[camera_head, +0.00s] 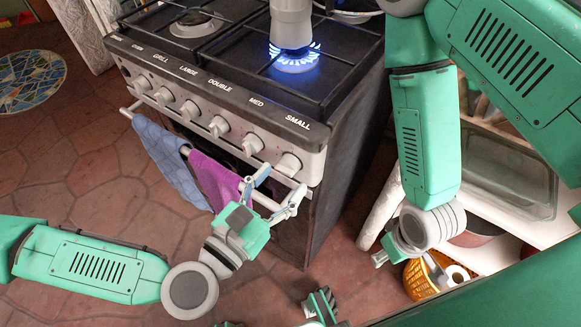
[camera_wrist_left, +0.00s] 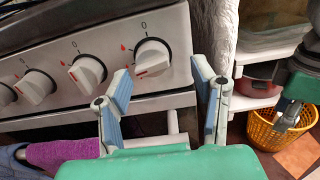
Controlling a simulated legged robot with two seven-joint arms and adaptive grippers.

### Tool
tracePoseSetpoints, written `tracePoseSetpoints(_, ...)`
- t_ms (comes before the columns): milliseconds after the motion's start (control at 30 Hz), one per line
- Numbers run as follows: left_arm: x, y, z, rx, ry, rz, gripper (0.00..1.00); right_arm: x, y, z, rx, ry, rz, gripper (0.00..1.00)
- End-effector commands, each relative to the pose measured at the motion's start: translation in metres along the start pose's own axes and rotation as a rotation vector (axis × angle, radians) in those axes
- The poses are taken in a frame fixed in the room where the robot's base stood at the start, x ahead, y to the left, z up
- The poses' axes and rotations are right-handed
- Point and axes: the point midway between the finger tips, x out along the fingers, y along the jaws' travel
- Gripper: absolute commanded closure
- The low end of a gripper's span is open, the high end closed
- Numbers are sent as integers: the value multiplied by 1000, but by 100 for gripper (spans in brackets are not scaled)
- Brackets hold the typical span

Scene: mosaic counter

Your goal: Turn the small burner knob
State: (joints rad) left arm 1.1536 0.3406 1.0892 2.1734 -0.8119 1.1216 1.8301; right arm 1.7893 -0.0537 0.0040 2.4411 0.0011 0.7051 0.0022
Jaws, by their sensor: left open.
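The small burner knob (camera_head: 288,164) is the white knob at the right end of the stove's front panel, below the word SMALL. In the left wrist view the knob (camera_wrist_left: 152,57) shows a red mark at its lower left, with a 0 above it. My left gripper (camera_head: 280,183) is open and empty just in front of and below the knob. In the left wrist view its two fingers (camera_wrist_left: 163,75) stand apart, with the knob beyond the gap, towards the left finger. My right gripper (camera_head: 383,257) hangs low at the right, its fingers unclear.
A burner with a blue flame (camera_head: 295,64) is lit under a grey cylindrical thing (camera_head: 291,22). A purple towel (camera_head: 213,178) and a blue towel (camera_head: 165,150) hang on the oven rail. A white shelf and an orange basket (camera_wrist_left: 266,132) stand right of the stove.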

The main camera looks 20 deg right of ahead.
Motion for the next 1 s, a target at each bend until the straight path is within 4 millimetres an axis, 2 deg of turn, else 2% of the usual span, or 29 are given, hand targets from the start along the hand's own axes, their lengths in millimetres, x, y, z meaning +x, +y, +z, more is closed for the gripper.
tracePoseSetpoints(100, 16, 3, 0, 0, -3, 2, 48, 3, 0, 0, -1, 0, 0, 60)
tracePoseSetpoints(233, 27, 3, 0, -1, -5, 1, 48, 4, 0, 0, -1, 0, -1, 60)
tracePoseSetpoints(600, 36, -1, 0, 3, 2, 1, 48, 4, 0, 0, -1, 0, -1, 60)
tracePoseSetpoints(733, 35, 0, 0, 1, 1, 0, 94, 4, 0, 0, 0, 0, 0, 60)
tracePoseSetpoints(1000, 33, 0, 0, -1, 0, -1, 97, 4, 0, 0, -1, 0, -1, 60)
